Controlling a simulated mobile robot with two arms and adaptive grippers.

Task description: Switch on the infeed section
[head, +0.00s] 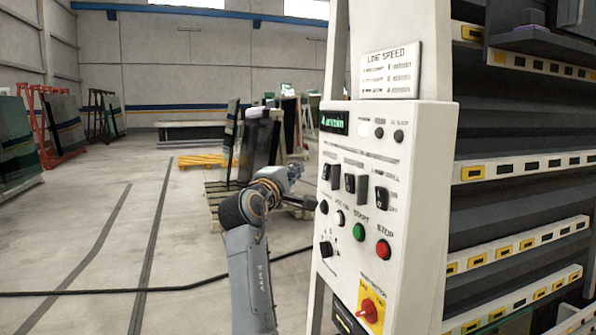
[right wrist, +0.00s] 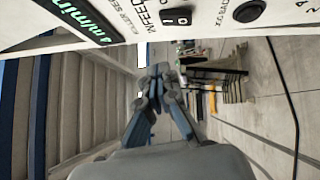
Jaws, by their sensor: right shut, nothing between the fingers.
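The white control panel (head: 400,150) stands at the right of the head view. The infeed switch, a black rocker (head: 332,174), is leftmost in a row of three below the green display (head: 334,122). In the right wrist view the same rocker (right wrist: 177,16) sits at the top edge beside the word INFEED. My right gripper (head: 308,202) is just left of the panel, partly hard to make out in the head view. Its fingers (right wrist: 158,75) are shut and empty in the right wrist view, apart from the rocker. My left gripper is not in view.
The panel also carries a green button (head: 359,232), a red stop button (head: 383,249) and a red rotary switch (head: 369,310) on yellow. The washer rack (head: 520,215) is at the right. A dark cable (head: 130,291) crosses the floor. Open floor lies left.

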